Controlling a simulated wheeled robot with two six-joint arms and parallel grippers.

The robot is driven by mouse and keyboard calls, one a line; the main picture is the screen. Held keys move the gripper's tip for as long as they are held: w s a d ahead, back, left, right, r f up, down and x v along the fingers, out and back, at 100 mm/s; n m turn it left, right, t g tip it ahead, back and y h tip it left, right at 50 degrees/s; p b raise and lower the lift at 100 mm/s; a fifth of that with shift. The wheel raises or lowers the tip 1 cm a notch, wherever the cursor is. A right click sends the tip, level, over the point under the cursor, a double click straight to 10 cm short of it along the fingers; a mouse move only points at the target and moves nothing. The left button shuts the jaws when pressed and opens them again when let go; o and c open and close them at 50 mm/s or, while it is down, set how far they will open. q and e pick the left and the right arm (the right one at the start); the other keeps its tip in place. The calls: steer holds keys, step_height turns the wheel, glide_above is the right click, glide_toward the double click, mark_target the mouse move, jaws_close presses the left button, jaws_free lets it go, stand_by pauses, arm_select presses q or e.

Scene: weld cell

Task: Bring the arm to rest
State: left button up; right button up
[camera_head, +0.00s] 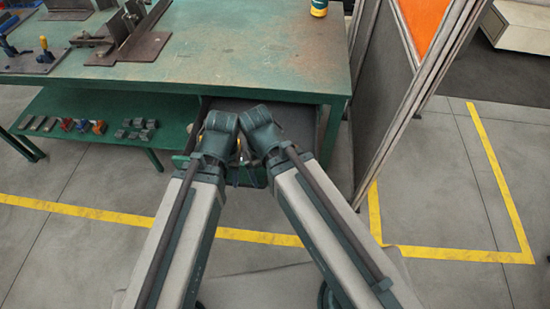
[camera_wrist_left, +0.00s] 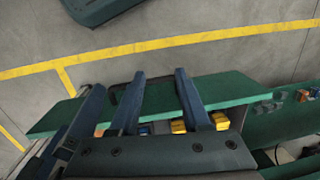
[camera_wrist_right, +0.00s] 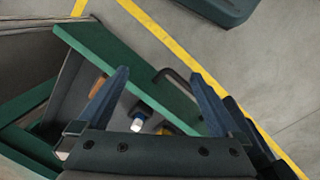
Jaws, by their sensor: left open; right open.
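My two arms (camera_head: 180,235) (camera_head: 330,225) reach forward, and their wrists come close together over an open drawer under the bench. The gripper fingers are mostly hidden behind the wrists in the head view. My left gripper (camera_wrist_left: 160,76) is open in the left wrist view, with nothing between its fingers. My right gripper (camera_wrist_right: 160,78) is open and empty in the right wrist view. A further dark finger shows beside each gripper in both wrist views, so the two grippers are side by side.
The open drawer has a green front (camera_wrist_right: 100,53) with a dark handle (camera_wrist_right: 173,78); yellow blocks (camera_wrist_left: 178,126) and a blue-and-white item (camera_wrist_right: 138,120) lie inside. The green bench (camera_head: 250,50) holds fixtures at left. A dark screen panel (camera_head: 385,80) stands at right. Floor beyond is clear.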

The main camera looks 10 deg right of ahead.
arm_select(q)
steer(key=shift+r, duration=0.15)
arm_select(e)
steer(key=shift+r, duration=0.15)
arm_select(q)
step_height(320, 180, up, 12)
steer(key=p, duration=1.2)
steer(key=shift+r+p, duration=0.15)
steer(key=shift+p, duration=0.15)
arm_select(e)
step_height(320, 180, up, 12)
steer(key=shift+r, duration=0.15)
